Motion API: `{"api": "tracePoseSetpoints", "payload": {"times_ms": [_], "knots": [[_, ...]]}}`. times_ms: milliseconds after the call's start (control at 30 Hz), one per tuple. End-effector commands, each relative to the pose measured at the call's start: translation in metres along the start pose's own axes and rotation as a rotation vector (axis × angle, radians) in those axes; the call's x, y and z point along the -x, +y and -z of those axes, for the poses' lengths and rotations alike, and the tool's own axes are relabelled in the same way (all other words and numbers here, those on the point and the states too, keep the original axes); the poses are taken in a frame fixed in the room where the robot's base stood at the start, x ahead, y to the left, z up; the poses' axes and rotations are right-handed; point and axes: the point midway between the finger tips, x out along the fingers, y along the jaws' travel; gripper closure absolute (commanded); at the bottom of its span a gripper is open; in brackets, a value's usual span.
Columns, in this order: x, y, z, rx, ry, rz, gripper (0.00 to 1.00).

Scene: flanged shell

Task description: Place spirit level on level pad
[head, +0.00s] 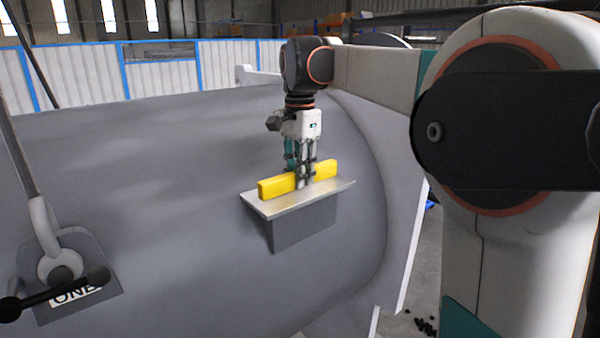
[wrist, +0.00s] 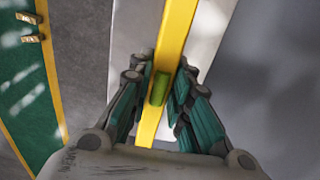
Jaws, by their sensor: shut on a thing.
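The spirit level is a long yellow bar (head: 273,187). It lies lengthwise along the level pad (head: 262,207), a flat light metal shelf on the side of the big grey shell. In the head view my gripper (head: 304,182) points down and is shut on the middle of the bar. The bar appears at or just above the pad's surface; I cannot tell whether it touches. In the wrist view the yellow bar (wrist: 176,35) runs between my fingers (wrist: 160,105), with a green vial in its middle. The pad (wrist: 211,40) shows on both sides of it.
The grey shell (head: 140,170) fills the left and middle, with its flange (head: 405,240) to the right of the pad. A shackle (head: 55,250) on a lug marked "ONE" hangs at lower left. Blue-framed white panels (head: 90,72) stand behind. Small dark pieces lie on the floor at lower right.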

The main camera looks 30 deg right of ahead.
Motion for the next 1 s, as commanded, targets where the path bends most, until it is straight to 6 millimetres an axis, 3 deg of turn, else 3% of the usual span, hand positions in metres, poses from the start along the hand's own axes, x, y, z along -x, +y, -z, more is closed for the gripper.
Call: {"api": "tracePoseSetpoints", "payload": {"times_ms": [167,200,267,733,1000], "knots": [[-0.004,0.0,0.0,0.0,0.0,0.0,1.0],[-0.003,0.0,0.0,0.0,0.0,0.0,0.75],[-0.003,0.0,0.0,0.0,0.0,0.0,0.62],[0.005,0.0,0.0,0.0,0.0,0.0,0.62],[0.047,-0.001,0.0,0.0,0.0,0.0,0.62]]}}
